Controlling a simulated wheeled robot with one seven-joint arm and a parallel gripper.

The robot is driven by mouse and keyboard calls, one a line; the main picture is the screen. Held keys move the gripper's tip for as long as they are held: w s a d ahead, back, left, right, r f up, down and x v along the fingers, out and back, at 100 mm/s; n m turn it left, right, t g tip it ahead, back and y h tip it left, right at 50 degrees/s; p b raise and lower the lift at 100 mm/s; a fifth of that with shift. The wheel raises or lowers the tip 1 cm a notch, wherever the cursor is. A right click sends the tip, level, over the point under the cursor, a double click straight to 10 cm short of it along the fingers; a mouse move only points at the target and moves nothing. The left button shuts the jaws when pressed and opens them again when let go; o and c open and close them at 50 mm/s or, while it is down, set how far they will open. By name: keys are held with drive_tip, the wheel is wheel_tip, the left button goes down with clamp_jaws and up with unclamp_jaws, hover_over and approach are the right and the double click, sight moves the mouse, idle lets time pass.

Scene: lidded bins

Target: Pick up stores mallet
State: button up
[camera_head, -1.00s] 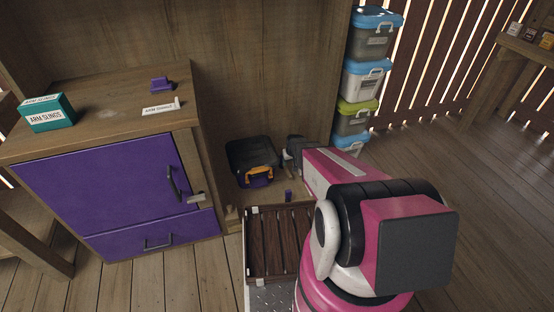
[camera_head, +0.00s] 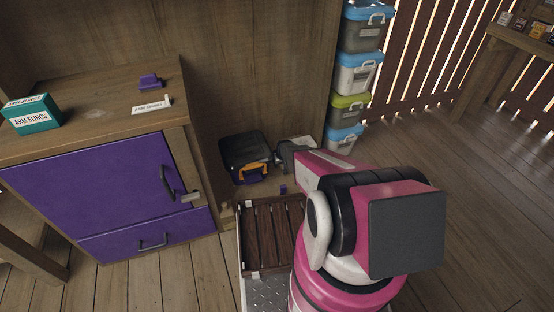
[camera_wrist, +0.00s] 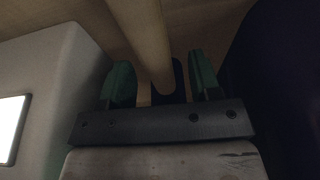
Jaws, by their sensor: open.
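In the wrist view my gripper (camera_wrist: 160,66) is open, with its two green fingers apart. A pale, round wooden bar (camera_wrist: 148,38), which looks like a mallet handle, runs down from the top edge into the space between the fingers. No mallet head can be made out, so I cannot be sure that this is the stores mallet. In the head view my gripper (camera_head: 288,154) is a dark shape low beside the black toolbox, mostly hidden by my pink arm. No mallet shows clearly there.
A black toolbox (camera_head: 245,153) with an orange and purple front stands left of my gripper. A small purple object (camera_head: 283,188) lies near a slatted wooden rack (camera_head: 272,235). Stacked lidded bins (camera_head: 358,75) stand behind. A purple-fronted cabinet (camera_head: 95,190) is at left. Right floor is clear.

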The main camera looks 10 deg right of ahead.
drive_tip(key=x, duration=0.2)
drive_tip(key=shift+w+f, duration=0.2)
drive_tip(key=shift+f, duration=0.4)
drive_tip(key=shift+f, duration=0.15)
clamp_jaws()
